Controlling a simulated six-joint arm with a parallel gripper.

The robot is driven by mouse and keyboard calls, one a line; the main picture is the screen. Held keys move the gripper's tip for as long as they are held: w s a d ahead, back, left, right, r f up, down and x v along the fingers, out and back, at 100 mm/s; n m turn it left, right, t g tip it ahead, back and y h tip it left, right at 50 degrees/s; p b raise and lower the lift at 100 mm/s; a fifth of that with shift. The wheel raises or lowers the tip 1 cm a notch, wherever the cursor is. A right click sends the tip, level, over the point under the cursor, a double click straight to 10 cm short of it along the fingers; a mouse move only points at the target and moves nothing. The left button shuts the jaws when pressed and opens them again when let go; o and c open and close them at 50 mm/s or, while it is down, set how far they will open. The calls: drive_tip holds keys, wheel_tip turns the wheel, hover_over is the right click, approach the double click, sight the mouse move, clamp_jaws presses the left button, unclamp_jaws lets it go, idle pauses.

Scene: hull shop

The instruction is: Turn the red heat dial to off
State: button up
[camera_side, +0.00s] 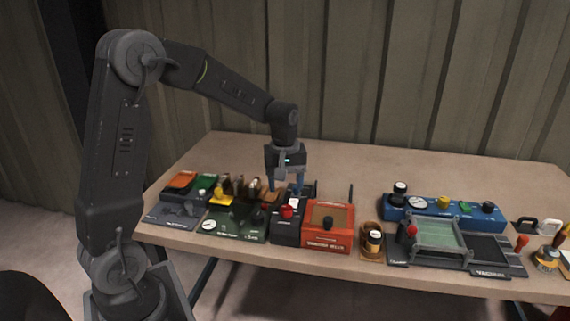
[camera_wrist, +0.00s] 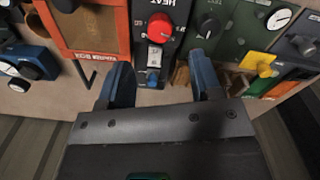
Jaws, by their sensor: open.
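The red heat dial (camera_wrist: 160,28) is a round red knob with a pale marking, on a dark panel lettered HEAT. In the side view the red dial (camera_side: 287,212) is on the dark box near the table's front. My gripper (camera_side: 285,190) points down above and behind the dial, apart from it. In the wrist view my gripper (camera_wrist: 160,65) has its two blue fingers spread, with nothing between them that they hold. The dial lies just beyond the fingertips, between their lines. Which setting the dial points to is too small to tell.
A small blue switch (camera_wrist: 152,78) sits on the same panel as the dial. A green panel with knobs (camera_side: 235,220) is close on the left. Bare table (camera_side: 345,165) lies behind.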

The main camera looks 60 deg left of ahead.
sight(285, 208)
wheel_tip(285, 208, up, 6)
drive_tip(key=shift+s, duration=0.1)
idle(0.4)
drive_tip(key=s+d+r+m+t, duration=0.2)
drive_tip(key=s+d+m, duration=0.4)
drive_tip(key=s, duration=0.3)
drive_tip(key=s+d+r+m+t, duration=0.2)
drive_tip(key=s+d+m, duration=0.4)
drive_tip(key=s, duration=0.3)
drive_tip(key=shift+s+d+m+t, duration=0.3)
drive_tip(key=shift+s+d+t, duration=0.1)
drive_tip(key=shift+t, duration=0.3)
